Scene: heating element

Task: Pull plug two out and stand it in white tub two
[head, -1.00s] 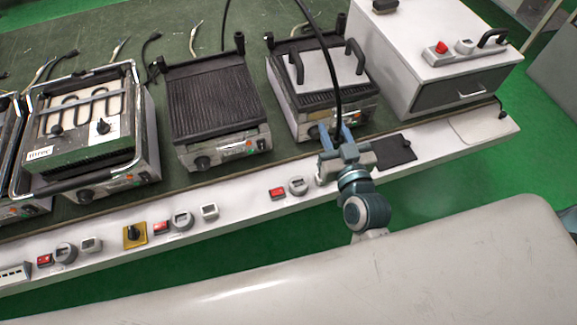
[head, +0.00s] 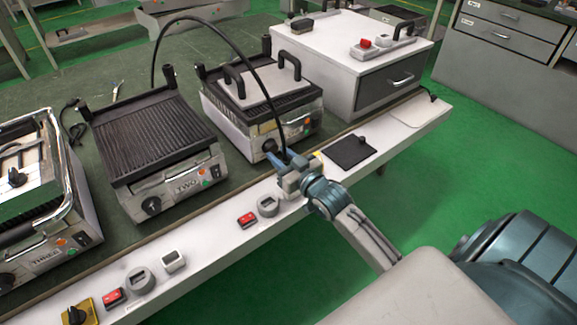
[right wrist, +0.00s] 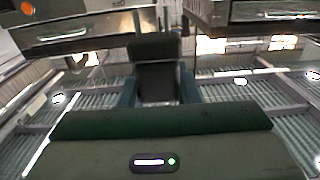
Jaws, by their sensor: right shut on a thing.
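My right gripper (head: 287,166) is shut on a dark plug, whose black cable (head: 244,52) arches up and back behind the grill marked TWO (head: 160,150). The right wrist view shows the dark plug (right wrist: 156,75) between the blue-grey fingers (right wrist: 158,92). The gripper is over the white front ledge, before the right-hand grill; I cannot tell whether the plug touches anything below. Which is white tub two is not readable. My left gripper is out of view.
The right-hand grill (head: 265,105) stands close behind the gripper. A round holder (head: 268,206) and red switch (head: 247,219) are left of it, a black plate (head: 350,150) right. A white drawer cabinet (head: 350,60) stands beyond. The ledge (head: 205,238) has bare stretches.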

